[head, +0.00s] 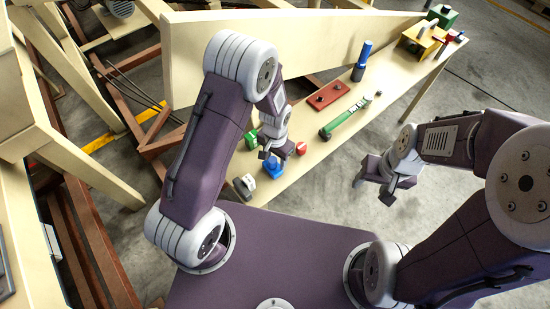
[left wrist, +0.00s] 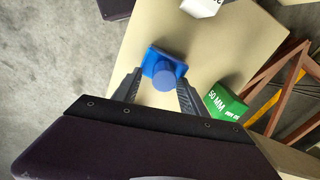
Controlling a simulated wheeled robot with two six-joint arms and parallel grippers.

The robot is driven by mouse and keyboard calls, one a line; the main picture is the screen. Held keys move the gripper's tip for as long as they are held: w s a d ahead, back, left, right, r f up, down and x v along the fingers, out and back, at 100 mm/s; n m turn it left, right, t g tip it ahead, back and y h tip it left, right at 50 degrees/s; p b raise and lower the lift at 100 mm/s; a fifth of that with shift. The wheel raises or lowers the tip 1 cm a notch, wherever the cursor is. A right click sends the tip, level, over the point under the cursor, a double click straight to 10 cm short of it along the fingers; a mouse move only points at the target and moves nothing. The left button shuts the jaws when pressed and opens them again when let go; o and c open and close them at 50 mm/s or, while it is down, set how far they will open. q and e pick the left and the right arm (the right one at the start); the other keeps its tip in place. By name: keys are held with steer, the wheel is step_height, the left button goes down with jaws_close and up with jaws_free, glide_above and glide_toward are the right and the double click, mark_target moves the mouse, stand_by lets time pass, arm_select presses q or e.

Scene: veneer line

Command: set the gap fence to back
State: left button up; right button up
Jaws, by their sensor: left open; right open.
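No part is marked as the gap fence, so I cannot tell for certain which piece it is. A blue block with a round upright knob (head: 273,168) is on the near end of the pale bench; it also shows in the left wrist view (left wrist: 163,72). My left gripper (head: 271,156) is open above it, with its fingers on either side of the knob in the left wrist view. I cannot tell whether they touch it. My right gripper (head: 372,190) is open and empty, off the bench's right side over the floor.
A green block marked 50 MM (left wrist: 225,103), a white block (head: 244,187) and a red piece (head: 301,148) are close by. Farther along the bench (head: 311,166) are a green tool (head: 345,117), a red plate (head: 328,95) and a blue cylinder (head: 362,62). A tall pale panel (head: 290,42) runs along the left.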

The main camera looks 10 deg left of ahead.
arm_select(q)
step_height(320, 180, up, 9)
steer(key=shift+f, duration=0.1)
stand_by(0.4)
